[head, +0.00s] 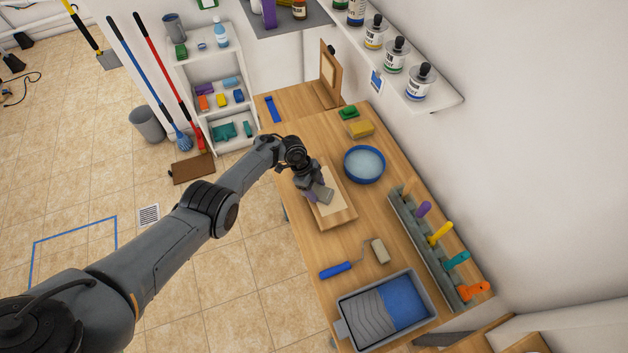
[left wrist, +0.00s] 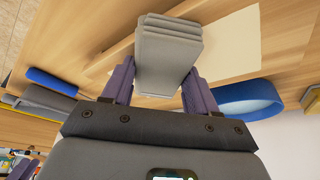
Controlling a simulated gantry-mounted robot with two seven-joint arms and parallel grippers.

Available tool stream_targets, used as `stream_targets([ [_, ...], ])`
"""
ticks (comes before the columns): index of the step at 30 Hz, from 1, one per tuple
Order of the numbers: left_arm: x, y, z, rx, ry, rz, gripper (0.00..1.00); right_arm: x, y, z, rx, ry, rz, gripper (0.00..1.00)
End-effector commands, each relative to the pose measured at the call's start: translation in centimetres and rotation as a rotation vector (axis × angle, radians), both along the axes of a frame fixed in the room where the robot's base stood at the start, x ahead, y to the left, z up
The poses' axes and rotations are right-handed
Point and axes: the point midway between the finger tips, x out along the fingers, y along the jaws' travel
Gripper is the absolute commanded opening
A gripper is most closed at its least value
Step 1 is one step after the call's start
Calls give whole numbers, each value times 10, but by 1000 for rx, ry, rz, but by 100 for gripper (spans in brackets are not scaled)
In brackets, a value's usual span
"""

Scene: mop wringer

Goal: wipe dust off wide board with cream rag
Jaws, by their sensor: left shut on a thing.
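The wide board (head: 345,213) lies on the wooden workbench, with a paler panel on its top face. It also shows in the left wrist view (left wrist: 232,52) behind the rag. My left gripper (head: 316,192) is over the board, its purple fingers shut on the folded rag (head: 323,197). In the left wrist view the rag (left wrist: 168,55) looks greyish, layered and flat between the fingers. I cannot tell whether the rag touches the board. Dust is not clearly distinguishable. The right gripper is not in view.
A blue bowl (head: 364,164) stands right of the board. A paint roller (head: 336,270), a paint tray (head: 388,310) and a rack of coloured-handled tools (head: 425,240) lie nearer. A yellow sponge (head: 361,129) and green item (head: 348,112) sit farther back.

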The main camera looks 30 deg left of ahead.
Motion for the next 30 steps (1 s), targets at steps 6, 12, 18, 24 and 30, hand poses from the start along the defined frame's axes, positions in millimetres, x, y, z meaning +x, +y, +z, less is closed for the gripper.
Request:
stream_targets([
  [6,-7,-7,-1,-2,4,-2,24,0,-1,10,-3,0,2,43],
  [12,-13,-15,2,-1,5,-2,24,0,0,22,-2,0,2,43],
  [18,-19,-24,3,0,4,-2,24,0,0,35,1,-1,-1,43],
  [24,-22,-29,2,-1,2,-1,24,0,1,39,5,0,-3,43],
  [30,-30,-40,3,0,2,-2,24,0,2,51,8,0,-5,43],
])
